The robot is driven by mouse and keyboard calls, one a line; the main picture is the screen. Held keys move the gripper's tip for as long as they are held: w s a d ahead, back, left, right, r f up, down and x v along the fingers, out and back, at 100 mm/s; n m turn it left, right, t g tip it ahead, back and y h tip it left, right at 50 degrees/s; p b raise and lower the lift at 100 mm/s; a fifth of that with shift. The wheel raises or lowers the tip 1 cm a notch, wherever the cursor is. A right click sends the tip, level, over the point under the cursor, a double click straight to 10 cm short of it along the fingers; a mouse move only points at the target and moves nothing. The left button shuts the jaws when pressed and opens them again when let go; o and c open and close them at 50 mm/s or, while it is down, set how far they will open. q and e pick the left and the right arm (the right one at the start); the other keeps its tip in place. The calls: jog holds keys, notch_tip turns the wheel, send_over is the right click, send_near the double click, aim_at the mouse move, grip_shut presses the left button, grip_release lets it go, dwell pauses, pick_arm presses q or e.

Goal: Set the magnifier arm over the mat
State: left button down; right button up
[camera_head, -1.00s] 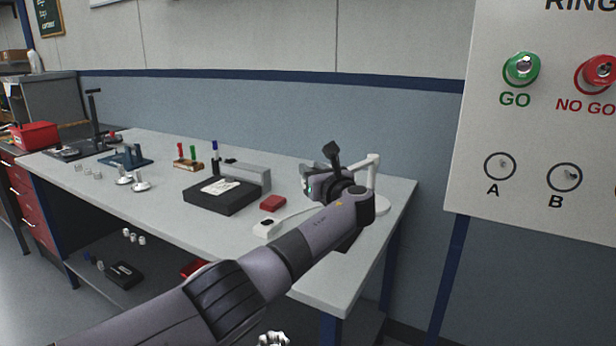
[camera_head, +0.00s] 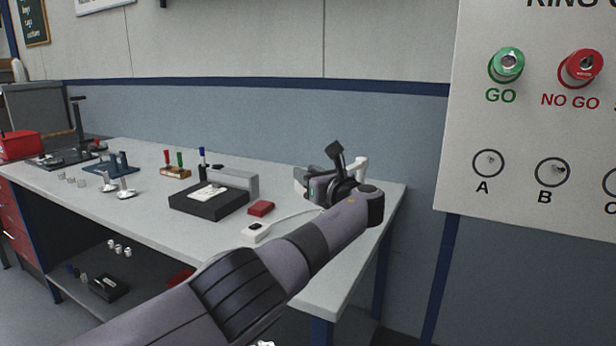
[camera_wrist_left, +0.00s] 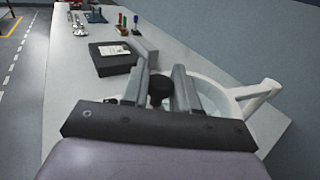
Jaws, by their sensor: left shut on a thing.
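The white magnifier arm (camera_head: 360,163) stands at the right end of the bench, partly hidden behind my left gripper (camera_head: 309,184) in the head view. In the left wrist view its bent white tube (camera_wrist_left: 258,92) is to the right of my left gripper (camera_wrist_left: 160,80), with a pale round part beside the fingers. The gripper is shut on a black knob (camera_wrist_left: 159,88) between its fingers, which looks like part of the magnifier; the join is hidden. I cannot pick out the mat for certain. My right gripper is not in view.
Pens and metal parts stand farther left. A GO/NO GO panel (camera_head: 530,130) hangs at the right.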

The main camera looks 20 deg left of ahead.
pick_arm(q)
jog(key=shift+d+r, duration=0.3)
jog(key=shift+r, duration=0.1)
jog(key=c, duration=1)
grip_release()
jog(key=shift+o, duration=0.2)
jog(key=shift+d, duration=0.1)
jog(key=shift+f, duration=0.15)
jog(key=shift+s+d+p, duration=0.3)
jog(key=shift+s+p, duration=0.05)
jog(key=shift+p, duration=0.3)
jog(key=p+v, duration=0.1)
jog(key=v, duration=0.5)
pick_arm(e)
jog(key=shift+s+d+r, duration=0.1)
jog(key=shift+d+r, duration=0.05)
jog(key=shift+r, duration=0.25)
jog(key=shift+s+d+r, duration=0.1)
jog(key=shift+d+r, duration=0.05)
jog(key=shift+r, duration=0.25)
pick_arm(q)
jog(key=shift+s+d, duration=0.1)
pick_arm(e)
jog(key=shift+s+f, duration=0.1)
